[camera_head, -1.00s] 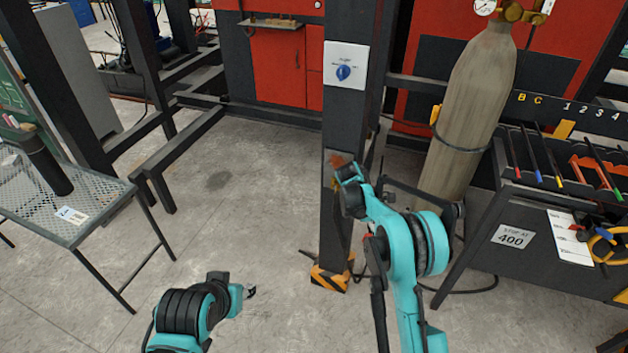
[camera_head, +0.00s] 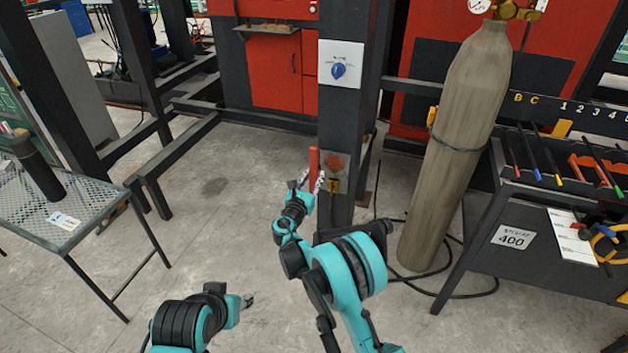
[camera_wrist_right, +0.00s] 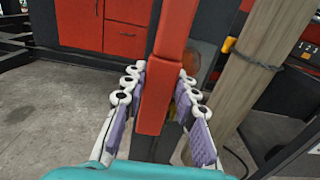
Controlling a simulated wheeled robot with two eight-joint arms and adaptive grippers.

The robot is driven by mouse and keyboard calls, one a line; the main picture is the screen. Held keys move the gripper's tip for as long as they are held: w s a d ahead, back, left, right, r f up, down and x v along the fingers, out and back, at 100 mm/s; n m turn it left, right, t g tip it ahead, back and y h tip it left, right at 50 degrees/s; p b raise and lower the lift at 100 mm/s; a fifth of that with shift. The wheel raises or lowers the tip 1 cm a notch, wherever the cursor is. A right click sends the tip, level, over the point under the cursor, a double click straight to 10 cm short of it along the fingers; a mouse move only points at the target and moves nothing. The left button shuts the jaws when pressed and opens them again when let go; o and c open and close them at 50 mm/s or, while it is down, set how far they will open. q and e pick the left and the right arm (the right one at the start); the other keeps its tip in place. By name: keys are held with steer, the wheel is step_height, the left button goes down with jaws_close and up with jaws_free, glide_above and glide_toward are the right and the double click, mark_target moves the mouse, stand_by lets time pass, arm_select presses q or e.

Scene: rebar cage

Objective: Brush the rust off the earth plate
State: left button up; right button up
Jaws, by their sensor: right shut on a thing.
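The earth plate (camera_head: 335,165) is a small grey plate on the dark post, with an orange-brown rust patch and a yellow tag below it. My right gripper (camera_head: 308,184) is shut on a red handle, likely the brush (camera_head: 314,160), held upright just left of the plate. In the right wrist view the red brush (camera_wrist_right: 160,95) stands between the finger pads; its bristles cannot be made out. Part of the plate (camera_wrist_right: 206,52) shows behind it, partly hidden. My left gripper (camera_head: 247,300) is low over the floor, too small to tell its jaws.
A gas cylinder (camera_head: 455,150) and a tool rack (camera_head: 560,170) stand to the right. A mesh table (camera_head: 95,200) stands at left. The floor between table and post is clear.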

steer(key=shift+p+x, duration=0.35)
steer(key=shift+x, duration=2.4)
steer(key=shift+x, duration=0.85)
steer(key=shift+d, duration=0.2)
